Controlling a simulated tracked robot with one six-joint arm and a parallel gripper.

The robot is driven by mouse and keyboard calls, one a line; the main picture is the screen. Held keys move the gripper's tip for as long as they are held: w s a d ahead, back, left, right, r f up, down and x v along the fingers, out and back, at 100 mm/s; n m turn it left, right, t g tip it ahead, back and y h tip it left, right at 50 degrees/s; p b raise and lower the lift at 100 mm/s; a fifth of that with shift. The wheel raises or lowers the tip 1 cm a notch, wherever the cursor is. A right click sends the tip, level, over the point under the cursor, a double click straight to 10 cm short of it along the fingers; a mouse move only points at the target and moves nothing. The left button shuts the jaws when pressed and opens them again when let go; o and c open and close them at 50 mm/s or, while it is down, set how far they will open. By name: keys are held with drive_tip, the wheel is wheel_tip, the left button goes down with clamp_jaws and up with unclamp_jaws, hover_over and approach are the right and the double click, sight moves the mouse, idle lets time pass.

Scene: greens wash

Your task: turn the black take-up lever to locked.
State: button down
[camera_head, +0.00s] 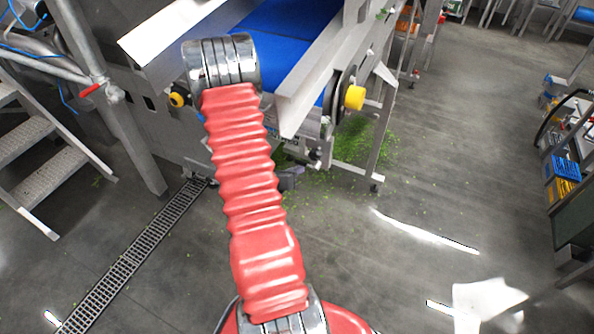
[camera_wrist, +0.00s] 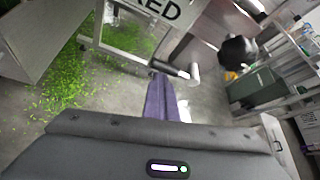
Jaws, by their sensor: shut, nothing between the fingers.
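In the wrist view, a black rounded knob (camera_wrist: 237,51) shows right of centre; it looks like the end of the take-up lever. A grey bar runs up and left near it, but how the two join is unclear. A white label (camera_wrist: 158,8) ending in "ED" is at the top, partly cut off. My gripper (camera_wrist: 161,77) is shut and empty, its purple fingers left of and below the knob and apart from it in the picture. In the head view I cannot make out the lever; my red arm covers part of the conveyor.
The blue conveyor belt (camera_head: 276,32) lies behind my arm, with a yellow knob (camera_head: 355,97) on its right side. Green scraps (camera_head: 368,143) litter the floor below. Metal steps (camera_head: 48,172) stand left, beside a floor drain (camera_head: 130,258). Floor at right centre is clear.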

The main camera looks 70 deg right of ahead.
drive_tip(key=shift+f, duration=2.1)
drive_tip(key=a+r, duration=0.5)
drive_tip(key=a, duration=0.4)
drive_tip(key=shift+w+a+r, duration=0.15)
drive_tip(key=shift+w+a, duration=0.05)
drive_tip(key=shift+w, duration=0.25)
